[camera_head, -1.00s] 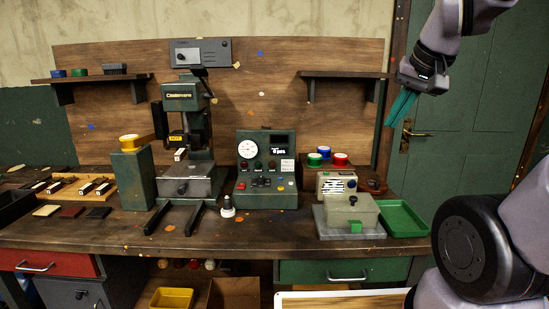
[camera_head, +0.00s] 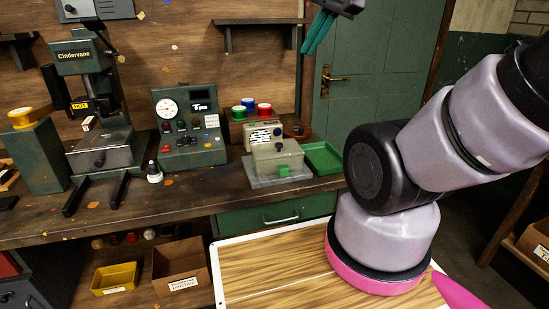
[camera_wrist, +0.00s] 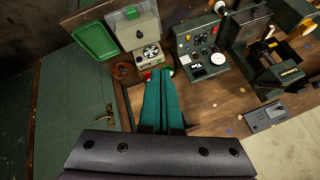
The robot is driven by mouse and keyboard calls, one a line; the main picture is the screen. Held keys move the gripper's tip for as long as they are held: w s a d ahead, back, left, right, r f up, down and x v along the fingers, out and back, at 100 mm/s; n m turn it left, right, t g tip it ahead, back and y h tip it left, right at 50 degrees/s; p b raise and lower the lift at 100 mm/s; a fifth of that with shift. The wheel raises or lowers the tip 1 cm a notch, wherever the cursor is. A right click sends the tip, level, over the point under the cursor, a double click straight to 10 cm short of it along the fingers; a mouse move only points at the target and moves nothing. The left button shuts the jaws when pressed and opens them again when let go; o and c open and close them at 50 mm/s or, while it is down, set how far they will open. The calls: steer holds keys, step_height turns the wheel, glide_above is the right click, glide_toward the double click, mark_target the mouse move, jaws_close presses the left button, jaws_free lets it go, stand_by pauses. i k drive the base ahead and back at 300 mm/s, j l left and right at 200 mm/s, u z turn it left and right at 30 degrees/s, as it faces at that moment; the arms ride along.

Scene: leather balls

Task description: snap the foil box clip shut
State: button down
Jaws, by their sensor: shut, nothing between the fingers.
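The foil box (camera_head: 276,158) is a pale grey-green box with a dark knob on top, on a grey base plate at the bench's right end. Its green clip (camera_head: 284,171) is a small tab low on the front; I cannot tell whether it is snapped shut. In the wrist view the foil box (camera_wrist: 136,30) is at the top, with the clip (camera_wrist: 131,12) at its far edge. My gripper (camera_head: 318,34) has teal fingers and hangs high, right of the shelf and well apart from the box. In the wrist view its fingers (camera_wrist: 160,72) are together and empty.
A green tray (camera_head: 323,158) sits right of the box. A beige unit with a grille (camera_head: 264,134) and coloured rolls (camera_head: 264,109) stand behind it. A control panel (camera_head: 188,128) and a press (camera_head: 98,110) stand left. A wall shelf (camera_head: 262,22) juts out above.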

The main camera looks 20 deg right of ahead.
mark_target(284, 169)
steer(key=k+l+z, duration=0.1)
steer(key=z, duration=0.25)
steer(key=k+l+z, duration=0.2)
steer(key=z, duration=0.15)
steer(key=k+l+z, duration=0.1)
steer(key=z, duration=0.25)
steer(key=l, duration=0.1)
